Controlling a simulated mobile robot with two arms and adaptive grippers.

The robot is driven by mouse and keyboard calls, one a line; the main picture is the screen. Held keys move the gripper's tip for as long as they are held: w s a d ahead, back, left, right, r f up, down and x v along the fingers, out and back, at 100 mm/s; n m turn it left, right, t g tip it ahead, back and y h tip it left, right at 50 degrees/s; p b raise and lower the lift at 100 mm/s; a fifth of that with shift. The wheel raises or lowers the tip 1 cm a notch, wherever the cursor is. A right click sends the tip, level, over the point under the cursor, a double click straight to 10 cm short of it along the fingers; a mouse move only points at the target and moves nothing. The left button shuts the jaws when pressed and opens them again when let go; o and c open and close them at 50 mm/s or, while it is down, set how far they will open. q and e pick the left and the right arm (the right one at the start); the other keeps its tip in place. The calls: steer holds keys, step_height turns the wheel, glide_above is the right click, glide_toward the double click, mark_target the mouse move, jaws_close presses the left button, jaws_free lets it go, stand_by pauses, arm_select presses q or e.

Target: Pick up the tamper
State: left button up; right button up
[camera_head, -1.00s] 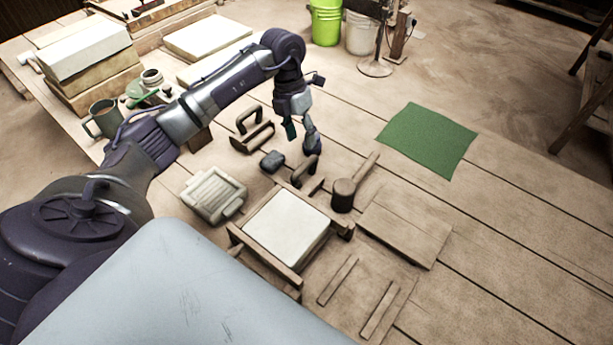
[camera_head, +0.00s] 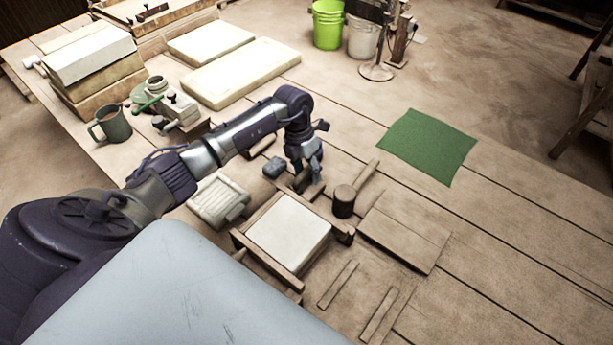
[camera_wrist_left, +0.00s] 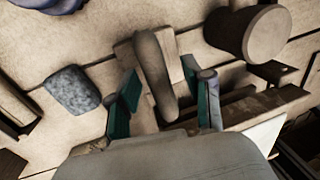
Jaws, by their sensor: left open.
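The tamper, a wooden block with a dark rounded handle, lies on the table (camera_head: 314,192) just behind the tile mould and is partly hidden by my gripper in the head view. In the left wrist view its handle (camera_wrist_left: 155,75) lies between my two teal-padded fingers. My left gripper (camera_head: 308,176) is open, with one finger on each side of the handle; in the wrist view (camera_wrist_left: 168,85) gaps show between the pads and the handle. My right gripper is not in view.
A mallet (camera_head: 344,202) lies close to the right of my gripper and a grey-blue sponge-like block (camera_head: 275,165) to its left. The wooden frame with a pale slab (camera_head: 290,232) is in front. A green cloth (camera_head: 428,146) and bare table are further right.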

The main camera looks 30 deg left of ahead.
arm_select(q)
jaws_close()
steer(key=shift+w+r, duration=0.1)
steer(key=shift+r, duration=0.05)
steer(key=shift+r, duration=0.25)
step_height(320, 180, up, 9)
steer(key=shift+r+b, duration=0.2)
steer(key=shift+b, duration=0.45)
steer(key=c, duration=0.7)
jaws_free()
steer(key=shift+c, duration=0.2)
jaws_close()
